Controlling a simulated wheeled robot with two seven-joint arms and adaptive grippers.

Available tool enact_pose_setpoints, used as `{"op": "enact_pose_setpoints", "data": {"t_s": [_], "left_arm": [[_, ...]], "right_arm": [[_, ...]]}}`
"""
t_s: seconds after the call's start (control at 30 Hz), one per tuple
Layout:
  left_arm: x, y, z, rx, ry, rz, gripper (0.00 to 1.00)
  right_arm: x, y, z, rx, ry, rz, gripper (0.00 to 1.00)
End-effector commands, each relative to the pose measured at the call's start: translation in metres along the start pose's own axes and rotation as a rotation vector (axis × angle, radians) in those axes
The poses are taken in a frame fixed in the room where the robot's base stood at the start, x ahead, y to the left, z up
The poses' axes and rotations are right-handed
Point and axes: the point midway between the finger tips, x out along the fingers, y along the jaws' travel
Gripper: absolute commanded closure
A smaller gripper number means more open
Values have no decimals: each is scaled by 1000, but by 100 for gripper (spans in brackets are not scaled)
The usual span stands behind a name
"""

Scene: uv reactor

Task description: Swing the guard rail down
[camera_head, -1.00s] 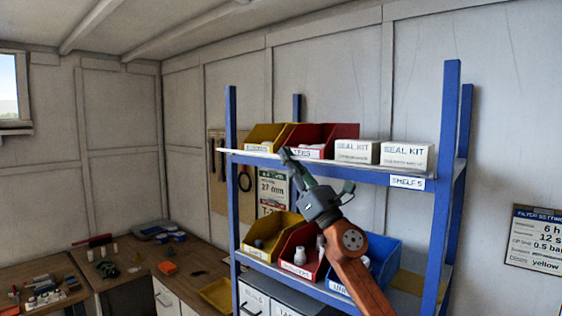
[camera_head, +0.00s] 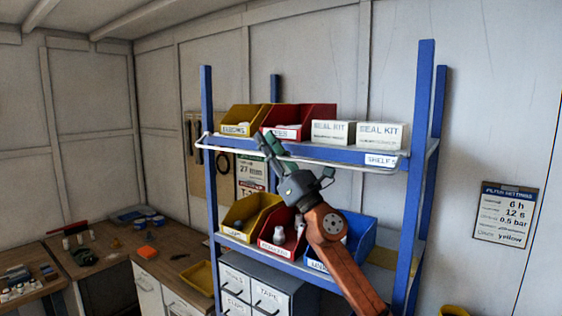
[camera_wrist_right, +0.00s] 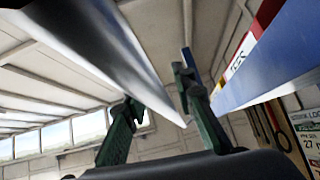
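The guard rail (camera_head: 222,150) is a thin pale bar along the front of the upper shelf (camera_head: 340,155), bent round at its left end. In the right wrist view a large, smooth metallic bar, which looks like the rail (camera_wrist_right: 105,60), runs from the upper left to between the fingers. My right gripper (camera_head: 268,146) is at the rail, left of the middle of the shelf front. Its green fingers (camera_wrist_right: 160,108) are apart in the wrist view. Whether they touch the bar I cannot tell. My left gripper is out of view.
Yellow and red bins (camera_head: 300,118) and two seal kit boxes (camera_head: 382,134) stand on the upper shelf. More bins (camera_head: 250,214) sit on the lower shelf. Blue posts (camera_head: 417,180) frame the rack. A workbench (camera_head: 110,262) with tools stands at the left.

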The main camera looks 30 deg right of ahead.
Motion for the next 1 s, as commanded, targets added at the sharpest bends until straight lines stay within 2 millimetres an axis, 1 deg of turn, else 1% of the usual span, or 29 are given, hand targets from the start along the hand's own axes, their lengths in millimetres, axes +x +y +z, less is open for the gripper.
{"op": "enact_pose_setpoints", "data": {"t_s": [0.03, 0.3, 0.5, 0.7, 1.0], "left_arm": [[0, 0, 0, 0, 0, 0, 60], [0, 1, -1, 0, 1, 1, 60], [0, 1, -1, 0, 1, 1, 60], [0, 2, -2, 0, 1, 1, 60], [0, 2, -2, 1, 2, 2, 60]], "right_arm": [[-9, 0, -1, -3, 2, 0, 76], [-61, 0, -2, -1, 4, 0, 76], [-90, 0, -2, 1, 3, 1, 76], [-103, 1, -1, 0, 2, 2, 76], [-105, 1, 0, 0, 0, 1, 76]]}}
